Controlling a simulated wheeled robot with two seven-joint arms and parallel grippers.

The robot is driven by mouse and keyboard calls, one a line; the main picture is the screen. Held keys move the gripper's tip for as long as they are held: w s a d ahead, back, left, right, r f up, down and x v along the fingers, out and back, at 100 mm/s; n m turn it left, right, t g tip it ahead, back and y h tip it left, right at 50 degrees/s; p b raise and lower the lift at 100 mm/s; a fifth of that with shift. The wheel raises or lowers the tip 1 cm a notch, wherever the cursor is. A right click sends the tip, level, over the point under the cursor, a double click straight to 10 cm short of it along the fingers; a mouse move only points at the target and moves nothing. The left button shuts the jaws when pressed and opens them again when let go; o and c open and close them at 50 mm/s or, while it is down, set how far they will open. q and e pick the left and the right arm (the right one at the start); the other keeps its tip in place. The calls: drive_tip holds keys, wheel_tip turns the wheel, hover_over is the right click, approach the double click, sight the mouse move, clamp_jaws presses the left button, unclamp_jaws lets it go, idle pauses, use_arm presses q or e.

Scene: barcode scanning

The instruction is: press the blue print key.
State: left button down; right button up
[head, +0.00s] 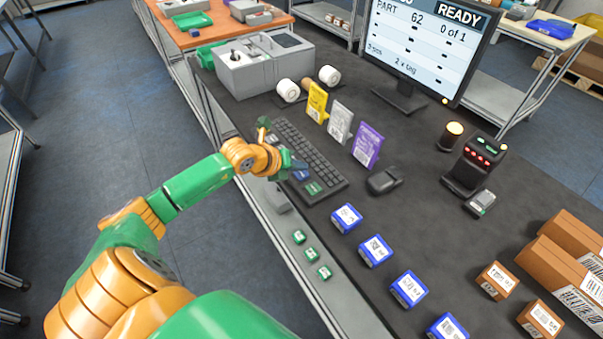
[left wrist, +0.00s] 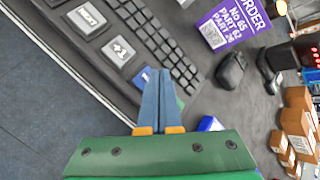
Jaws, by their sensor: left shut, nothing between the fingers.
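The blue print key (head: 301,175) sits in the row of large keys along the near side of the black keyboard (head: 318,160). A green key (head: 313,188) is beside it, toward the front. In the left wrist view the blue key (left wrist: 146,74) is partly hidden behind my fingers, with grey lettered keys (left wrist: 119,50) to its upper left. My left gripper (head: 291,163) is shut and empty, its blue fingertips over the blue key's end of the row. The left wrist view also shows the closed fingers (left wrist: 160,75). I cannot tell whether they touch the key. My right gripper is out of view.
Yellow, grey and purple cards (head: 367,145) stand behind the keyboard, with a black mouse (head: 384,180) to the right. Blue boxes (head: 376,250) and small green tags (head: 312,254) lie nearer. A monitor (head: 422,45) reads READY. A scanner (head: 474,163) stands at right.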

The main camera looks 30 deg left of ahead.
sight(299, 177)
use_arm(q)
drive_tip(key=shift+f, duration=0.1)
idle(0.7)
drive_tip(key=shift+f+b, duration=0.3)
drive_tip(key=shift+b, duration=0.1)
drive_tip(key=shift+f+b, duration=0.35)
drive_tip(key=shift+f, duration=0.1)
idle(0.4)
idle(0.4)
drive_tip(key=shift+r+p, duration=0.75)
drive_tip(key=shift+r, duration=0.1)
wheel_tip(299, 177, up, 5)
drive_tip(key=p, duration=0.4)
drive_tip(key=shift+r, duration=0.1)
